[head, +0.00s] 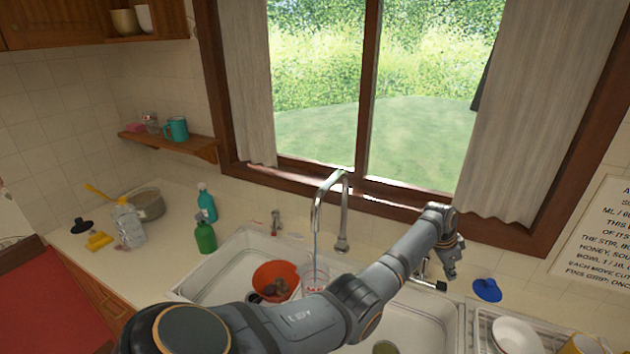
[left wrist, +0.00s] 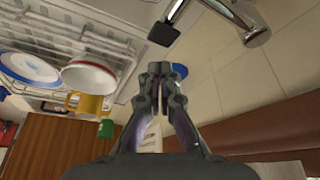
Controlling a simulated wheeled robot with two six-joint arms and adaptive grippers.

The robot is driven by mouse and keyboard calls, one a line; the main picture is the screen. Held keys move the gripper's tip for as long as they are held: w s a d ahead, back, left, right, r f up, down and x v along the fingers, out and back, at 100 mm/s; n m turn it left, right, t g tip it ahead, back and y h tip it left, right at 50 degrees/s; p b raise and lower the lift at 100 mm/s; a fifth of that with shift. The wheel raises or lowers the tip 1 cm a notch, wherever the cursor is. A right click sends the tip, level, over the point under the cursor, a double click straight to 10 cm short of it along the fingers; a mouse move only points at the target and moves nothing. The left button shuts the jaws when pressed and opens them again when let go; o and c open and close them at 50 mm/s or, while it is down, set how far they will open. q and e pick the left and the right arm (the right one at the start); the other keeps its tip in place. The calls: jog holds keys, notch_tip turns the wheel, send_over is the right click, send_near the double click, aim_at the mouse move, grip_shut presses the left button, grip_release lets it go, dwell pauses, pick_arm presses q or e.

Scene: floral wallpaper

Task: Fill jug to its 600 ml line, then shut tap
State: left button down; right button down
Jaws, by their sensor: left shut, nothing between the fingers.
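The chrome tap (head: 344,215) arches over the sink, and a thin stream of water runs from its spout into a clear jug (head: 316,271). The jug stands in the left basin with red marks on its side. My left arm hides its lower part, and I cannot read the water level. The black-tipped tap lever (head: 428,285) sits behind the sink; it also shows in the left wrist view (left wrist: 163,33). My left gripper (head: 450,272) is shut and empty, just right of the lever. Its closed fingers also show in the left wrist view (left wrist: 160,72).
An orange bowl (head: 276,275) with brown things in it sits beside the jug. A blue object (head: 487,290) lies right of my gripper. A dish rack with bowls (head: 515,336) stands at the right. Green bottles (head: 205,236) stand left of the sink.

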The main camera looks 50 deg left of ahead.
aim_at(447, 286)
pick_arm(q)
jog(key=shift+f+b, duration=1)
jog(key=shift+f, duration=0.95)
dwell(6.0)
